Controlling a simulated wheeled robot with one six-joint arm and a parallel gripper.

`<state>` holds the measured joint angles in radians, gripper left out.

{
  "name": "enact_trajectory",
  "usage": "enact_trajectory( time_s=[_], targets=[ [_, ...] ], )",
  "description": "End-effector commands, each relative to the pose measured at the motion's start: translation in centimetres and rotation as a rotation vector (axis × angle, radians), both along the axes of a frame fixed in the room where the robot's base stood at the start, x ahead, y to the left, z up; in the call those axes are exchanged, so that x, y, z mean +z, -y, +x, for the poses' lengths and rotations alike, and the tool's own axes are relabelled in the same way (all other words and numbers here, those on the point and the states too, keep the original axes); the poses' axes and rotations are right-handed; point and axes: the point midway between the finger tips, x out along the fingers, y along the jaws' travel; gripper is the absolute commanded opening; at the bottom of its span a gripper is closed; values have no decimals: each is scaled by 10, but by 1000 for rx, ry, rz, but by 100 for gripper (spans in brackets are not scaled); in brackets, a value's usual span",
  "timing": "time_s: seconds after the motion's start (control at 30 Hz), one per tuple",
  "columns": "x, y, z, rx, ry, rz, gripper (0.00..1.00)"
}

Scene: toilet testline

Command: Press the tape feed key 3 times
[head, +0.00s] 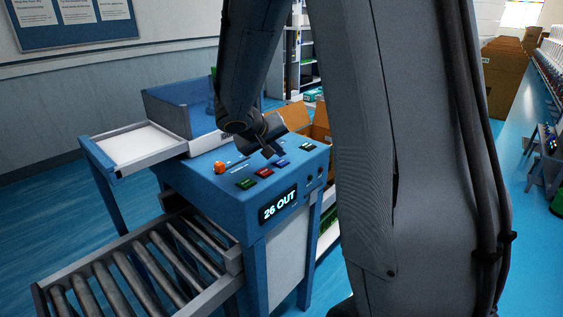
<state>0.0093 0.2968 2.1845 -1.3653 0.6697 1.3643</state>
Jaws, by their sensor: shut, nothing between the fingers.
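A blue console (225,195) carries a row of keys on its sloped top: a green key (246,184), a red key (264,172), a blue key (281,162) and another green key (307,147). Their labels are too small to read, so I cannot tell which is the tape feed key. My gripper (273,153) is shut and empty, pointing down over the console just behind the blue and red keys. I cannot tell whether it touches the panel. The front display (278,205) reads "26 OUT".
An orange knob (219,167) stands at the left of the keys. A roller conveyor (150,265) runs at the lower left. A white-topped side table (135,145) and a blue bin (180,105) are behind. Cardboard boxes (320,125) stand behind the console.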

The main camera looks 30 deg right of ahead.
Motion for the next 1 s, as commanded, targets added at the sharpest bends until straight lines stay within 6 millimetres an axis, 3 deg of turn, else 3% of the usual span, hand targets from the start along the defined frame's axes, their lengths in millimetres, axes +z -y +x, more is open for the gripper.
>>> enact_trajectory(
  time_s=[0.2,0.7,1.0],
  targets=[
    [3,0,0,1,1,0,0],
    [47,0,0,1,1,0,0],
    [50,0,0,0,0,0,0]
  ],
)
